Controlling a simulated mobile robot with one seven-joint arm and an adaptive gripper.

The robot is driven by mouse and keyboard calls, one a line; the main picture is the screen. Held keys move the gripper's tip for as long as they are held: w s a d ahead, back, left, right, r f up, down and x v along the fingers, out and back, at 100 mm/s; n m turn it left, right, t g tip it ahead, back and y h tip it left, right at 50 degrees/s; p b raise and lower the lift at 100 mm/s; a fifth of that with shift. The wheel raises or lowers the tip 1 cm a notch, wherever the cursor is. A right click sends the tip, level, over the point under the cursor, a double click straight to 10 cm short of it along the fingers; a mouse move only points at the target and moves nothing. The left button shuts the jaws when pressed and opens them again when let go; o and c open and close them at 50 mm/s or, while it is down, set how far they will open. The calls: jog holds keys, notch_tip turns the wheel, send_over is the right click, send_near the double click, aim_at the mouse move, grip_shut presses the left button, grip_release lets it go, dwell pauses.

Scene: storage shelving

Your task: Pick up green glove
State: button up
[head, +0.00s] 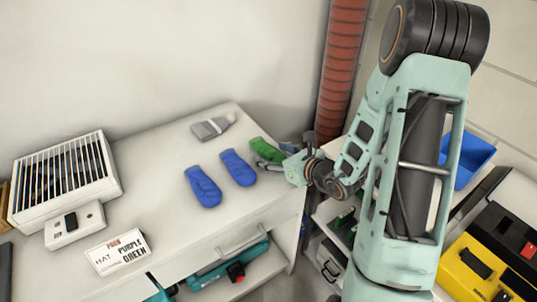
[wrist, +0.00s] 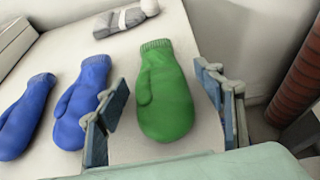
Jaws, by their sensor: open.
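The green glove (wrist: 165,95) is a knitted mitten lying on the white table top, its cuff pointing away in the wrist view. In the head view the green glove (head: 265,150) lies near the right end of the table, partly hidden by my gripper. My gripper (wrist: 158,112) is open, with one finger pad on each side of the glove in the wrist view. Whether the pads touch it or how high they are above the table is hard to tell. In the head view my gripper (head: 288,163) is at the table's right edge.
Two blue mittens lie left of the green glove, the nearer one (head: 238,167) and another (head: 203,186). A grey and white item (head: 213,126) lies behind them. A white slatted box (head: 65,183) and a sign (head: 117,252) are at left. A red-brown pipe (head: 341,70) stands behind the table.

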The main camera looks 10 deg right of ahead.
aim_at(272, 152)
jog(key=shift+w+a+f, duration=0.1)
jog(key=shift+w, duration=0.1)
jog(key=c, duration=1.3)
jog(key=shift+r, duration=0.65)
notch_tip(272, 152, up, 2)
jog(key=shift+s+r+p, duration=0.1)
jog(key=shift+r+p, duration=0.15)
jog(key=shift+p, duration=0.35)
jog(key=s+r, duration=0.1)
jog(key=r, duration=0.1)
jog(key=s+r+p, duration=0.1)
jog(key=s+r, duration=0.1)
jog(key=s+r+p, duration=0.1)
jog(key=s+r, duration=0.1)
jog(key=shift+d, duration=0.25)
jog(key=s+p, duration=0.1)
jog(key=p, duration=0.2)
jog(key=s+r+p, duration=0.1)
jog(key=p, duration=0.3)
jog(key=shift+s+d, duration=0.1)
jog(key=shift+s, duration=0.1)
jog(key=shift+s+r+p, duration=0.1)
jog(key=shift+p, duration=0.65)
